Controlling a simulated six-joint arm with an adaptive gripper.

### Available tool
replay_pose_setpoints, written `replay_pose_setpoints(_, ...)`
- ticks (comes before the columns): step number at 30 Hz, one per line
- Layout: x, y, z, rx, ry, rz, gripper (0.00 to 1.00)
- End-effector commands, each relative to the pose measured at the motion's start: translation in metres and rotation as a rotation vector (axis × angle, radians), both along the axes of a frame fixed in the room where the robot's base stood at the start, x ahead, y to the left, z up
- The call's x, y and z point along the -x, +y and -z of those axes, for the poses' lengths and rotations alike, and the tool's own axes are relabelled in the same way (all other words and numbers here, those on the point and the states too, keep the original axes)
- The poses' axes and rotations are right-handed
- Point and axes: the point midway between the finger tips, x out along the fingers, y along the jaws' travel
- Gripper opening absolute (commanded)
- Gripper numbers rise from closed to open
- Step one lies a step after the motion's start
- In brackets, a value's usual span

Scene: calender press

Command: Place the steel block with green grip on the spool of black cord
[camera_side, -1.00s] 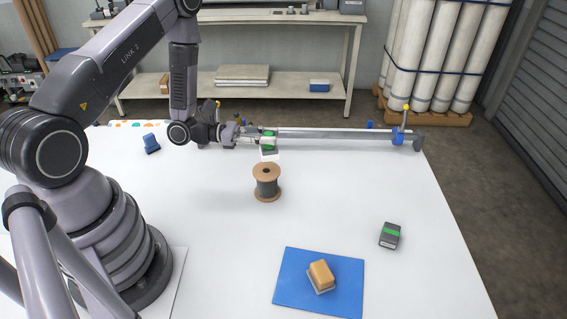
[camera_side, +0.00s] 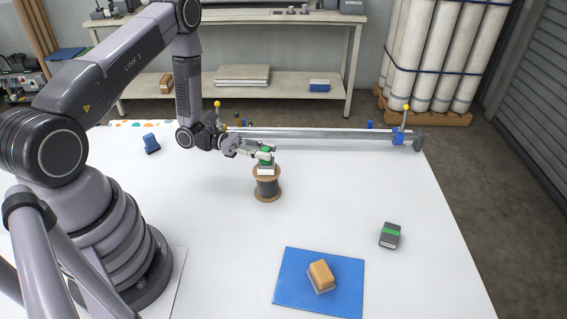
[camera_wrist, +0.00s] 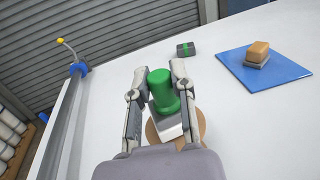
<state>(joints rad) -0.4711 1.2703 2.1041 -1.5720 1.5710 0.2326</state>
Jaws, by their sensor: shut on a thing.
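The steel block with green grip (camera_side: 266,170) is held in my gripper (camera_side: 262,156), directly over the top of the spool of black cord (camera_side: 267,187). In the wrist view my gripper's fingers (camera_wrist: 157,84) close on the green grip (camera_wrist: 161,90), with the steel part below it. The spool's round wooden top flange (camera_wrist: 202,129) shows beneath the block, partly hidden by the block and gripper. The spool stands upright on the white table. I cannot tell whether the block touches the flange or hovers just above it.
A blue mat (camera_side: 290,285) with a tan-topped block (camera_side: 321,275) lies at the front. A dark grey block with a green band (camera_side: 390,235) lies at right. A blue object (camera_side: 151,143) is at left. A long metal rail clamp (camera_side: 320,134) runs along the back edge.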

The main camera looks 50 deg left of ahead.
Motion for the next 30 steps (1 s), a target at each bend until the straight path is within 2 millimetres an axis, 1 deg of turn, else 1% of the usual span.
replay_pose_setpoints(7,0.0,0.0,0.0,0.001,0.0,0.0,0.0)
replay_pose_setpoints(10,0.0,0.0,0.003,0.001,0.0,0.0,0.0)
replay_pose_setpoints(11,0.0,0.0,0.003,0.0,0.0,0.0,0.25)
replay_pose_setpoints(16,0.0,0.0,0.003,0.0,0.0,0.0,0.47)
replay_pose_setpoints(26,0.0,0.0,0.0,0.0,-0.001,0.0,0.47)
replay_pose_setpoints(28,0.001,0.005,-0.001,0.0,-0.001,-0.003,0.47)
replay_pose_setpoints(30,0.005,0.014,0.0,0.0,-0.001,-0.006,0.47)
